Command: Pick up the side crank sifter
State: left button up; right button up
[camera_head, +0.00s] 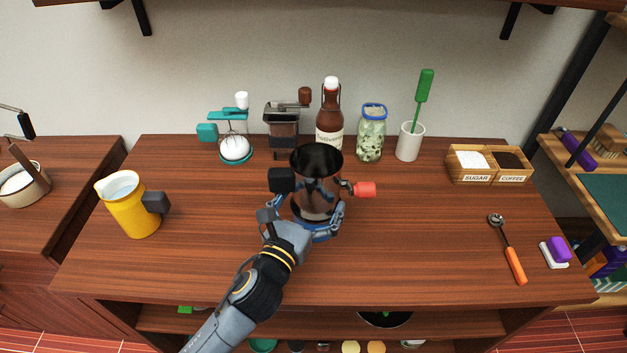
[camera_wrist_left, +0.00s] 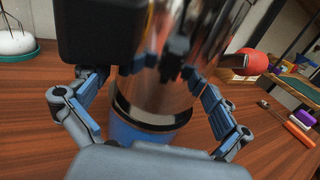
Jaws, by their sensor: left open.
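The side crank sifter (camera_head: 318,160) is a shiny metal cup with a black handle block on its left and a red crank knob (camera_head: 363,189) on its right. It stands upright near the middle of the wooden counter. My left gripper (camera_head: 312,198) is open, with one finger on each side of the sifter's body. In the left wrist view the sifter (camera_wrist_left: 160,95) fills the middle, between the two open fingers (camera_wrist_left: 150,98). I cannot tell whether the fingers touch it. My right gripper is not in view.
Behind stand a teal-framed device (camera_head: 236,150), a grinder (camera_head: 283,128), a brown bottle (camera_head: 329,115), a jar (camera_head: 370,140) and a white cup (camera_head: 409,142). A yellow pitcher (camera_head: 130,210) is left. A labelled box (camera_head: 487,178) and an orange-handled scoop (camera_head: 514,265) are right. The right front is mostly clear.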

pick_arm(q)
jog(key=shift+x, duration=0.85)
jog(key=shift+s, duration=0.1)
jog(key=c, duration=1.1)
